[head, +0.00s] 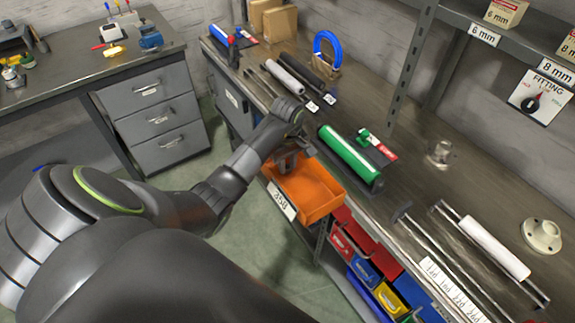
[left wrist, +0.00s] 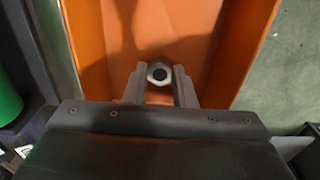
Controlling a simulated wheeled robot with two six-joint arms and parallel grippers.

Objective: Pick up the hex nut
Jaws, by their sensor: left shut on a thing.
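The hex nut (left wrist: 159,73) is a small light metal ring with a dark hole, seen in the left wrist view. It sits between the two fingertips of my left gripper (left wrist: 160,85), which is shut on it. Behind it lies the orange bin (left wrist: 125,45). In the head view my left gripper (head: 288,158) is over the back left part of the orange bin (head: 318,190), and the nut cannot be made out there. I cannot tell how high the nut is above the bin floor. My right gripper is not in view.
A green cylinder (head: 348,155) lies on the bench right behind the bin. Metal rods and a white roller (head: 485,246) lie at the right, near a round flange (head: 541,235). Red, blue and yellow bins (head: 390,298) sit below the bench edge. A shelf post (head: 411,65) rises at the back.

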